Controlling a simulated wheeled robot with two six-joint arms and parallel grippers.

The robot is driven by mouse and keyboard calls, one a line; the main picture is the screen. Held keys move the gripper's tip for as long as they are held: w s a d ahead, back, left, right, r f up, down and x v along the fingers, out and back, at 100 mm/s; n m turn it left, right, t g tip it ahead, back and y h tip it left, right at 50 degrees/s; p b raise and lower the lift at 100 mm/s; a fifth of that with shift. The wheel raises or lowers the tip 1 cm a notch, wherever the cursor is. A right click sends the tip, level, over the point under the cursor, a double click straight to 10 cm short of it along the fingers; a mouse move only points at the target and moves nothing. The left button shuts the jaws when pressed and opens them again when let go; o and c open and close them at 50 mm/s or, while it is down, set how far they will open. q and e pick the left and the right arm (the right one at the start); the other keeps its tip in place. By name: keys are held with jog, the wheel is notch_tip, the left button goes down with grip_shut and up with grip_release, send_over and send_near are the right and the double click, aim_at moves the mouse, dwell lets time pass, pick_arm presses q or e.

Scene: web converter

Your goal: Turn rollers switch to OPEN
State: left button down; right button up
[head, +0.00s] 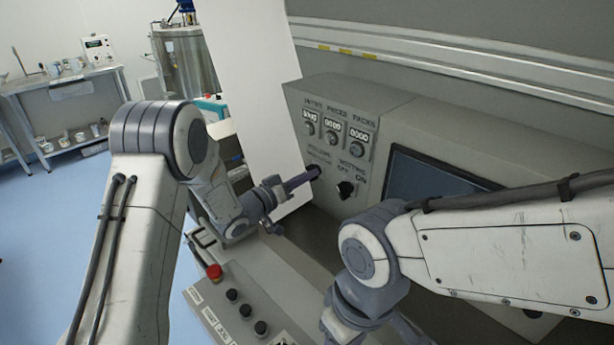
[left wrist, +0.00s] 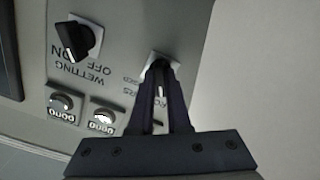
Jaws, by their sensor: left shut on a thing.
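The rollers switch (left wrist: 161,66) is a dark knob on a pale square plate on the grey panel. My left gripper (head: 314,173) reaches it from the left in the head view. In the left wrist view the two dark fingers (left wrist: 163,78) are shut around the knob, one on each side, and hide most of it. The label beside it is partly covered, so I cannot read the switch's position well. My right arm comes in from the right in the head view, but its fingertips are below the frame.
Counter knobs (head: 332,138) are above. A dark screen (head: 430,177) is to the right. A red button (head: 214,272) stands on the lower console.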

pick_arm(q)
jog(key=c, duration=0.9)
grip_release()
jog(key=b+v, duration=0.3)
jog(key=v, duration=0.7)
jog(key=shift+s+a, duration=0.2)
jog(key=shift+d, duration=0.1)
